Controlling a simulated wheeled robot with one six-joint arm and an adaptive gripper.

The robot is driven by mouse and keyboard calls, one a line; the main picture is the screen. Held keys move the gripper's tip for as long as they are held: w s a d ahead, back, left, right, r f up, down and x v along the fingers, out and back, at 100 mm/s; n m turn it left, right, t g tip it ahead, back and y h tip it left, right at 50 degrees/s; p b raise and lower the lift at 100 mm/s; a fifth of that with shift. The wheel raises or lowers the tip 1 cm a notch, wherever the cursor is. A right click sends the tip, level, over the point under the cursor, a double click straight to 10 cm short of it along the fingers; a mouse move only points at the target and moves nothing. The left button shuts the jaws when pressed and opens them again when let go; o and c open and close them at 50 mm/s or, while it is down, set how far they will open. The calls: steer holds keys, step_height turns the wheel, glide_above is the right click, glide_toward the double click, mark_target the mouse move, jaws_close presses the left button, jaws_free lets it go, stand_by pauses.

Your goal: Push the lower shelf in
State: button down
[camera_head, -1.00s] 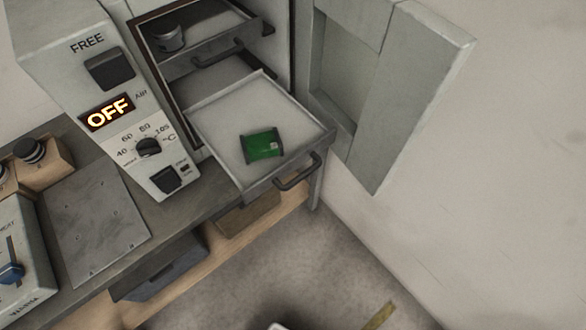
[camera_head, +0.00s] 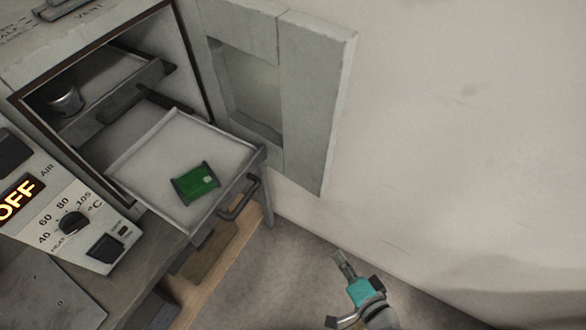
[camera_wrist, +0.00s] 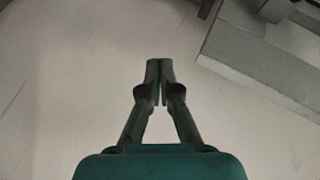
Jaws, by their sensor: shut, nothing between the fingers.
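The lower shelf (camera_head: 150,155) is a pale tray with a dark handle (camera_head: 240,198) on its front edge. It stands pulled out of the open oven-like cabinet. A green spool-like object (camera_head: 196,183) lies on it. The upper shelf (camera_head: 125,98) is above it, further in. My gripper (camera_head: 342,260) is shut and empty, low and to the right of the lower shelf's handle, apart from it. In the wrist view the closed fingertips (camera_wrist: 160,66) point at a pale wall, and the shelf cannot be made out.
The cabinet's open door (camera_head: 305,105) stands to the right of the shelf, by the wall. A metal cup (camera_head: 66,100) sits on the upper shelf. The control panel (camera_head: 75,215) is at the left. The floor in front of the handle is free.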

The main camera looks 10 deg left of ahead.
steer(key=w+a+r+n+g+y, duration=0.1)
steer(key=w+a+r+y, duration=0.4)
steer(key=w+r, duration=0.1)
steer(key=n+g+y, duration=0.3)
steer(key=g+y, duration=0.1)
glide_toward(253, 168)
steer(key=x, duration=0.7)
steer(key=shift+a, duration=0.1)
steer(key=x, duration=2.7)
steer(key=shift+w+a+r, duration=0.1)
steer(key=shift+a+r, duration=0.05)
steer(key=shift+r, duration=0.1)
steer(key=shift+w+a, duration=0.25)
steer(key=shift+a, duration=0.25)
steer(key=shift+r+m, duration=0.15)
steer(key=shift+m, duration=0.15)
steer(key=shift+a+r, duration=0.1)
